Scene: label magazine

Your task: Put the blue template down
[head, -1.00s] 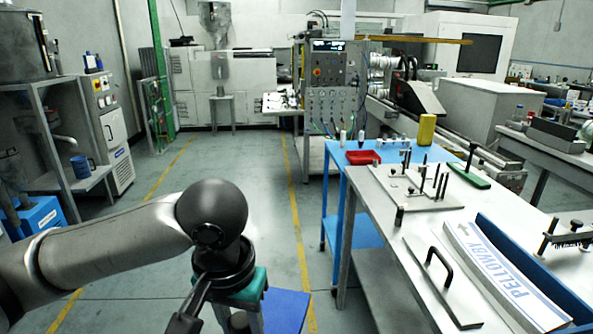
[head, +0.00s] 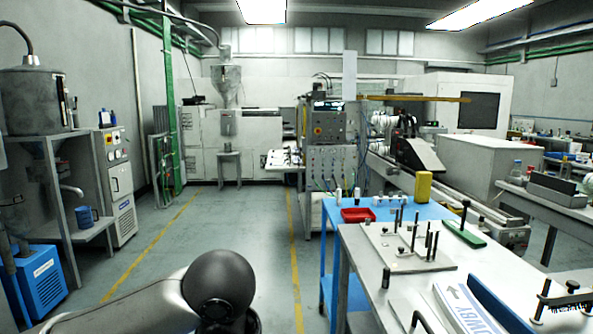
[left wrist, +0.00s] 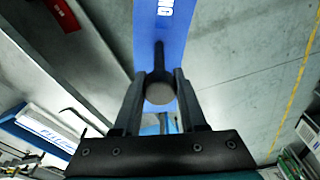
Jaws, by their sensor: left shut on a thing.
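In the left wrist view the blue template (left wrist: 163,32) is a long flat blue piece with white lettering and a dark rod ending in a round grey knob (left wrist: 160,93). My left gripper (left wrist: 163,80) is shut on the knob, one finger on each side. My right gripper is in no view.
The grey worktable (head: 370,290) at right carries a plate with upright pins (head: 405,250), a white lettered board (head: 462,308), a blue rail (head: 500,305) and a green block (head: 465,234). A blue table (head: 405,211) with a red tray (head: 357,215) stands behind. Open floor lies left.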

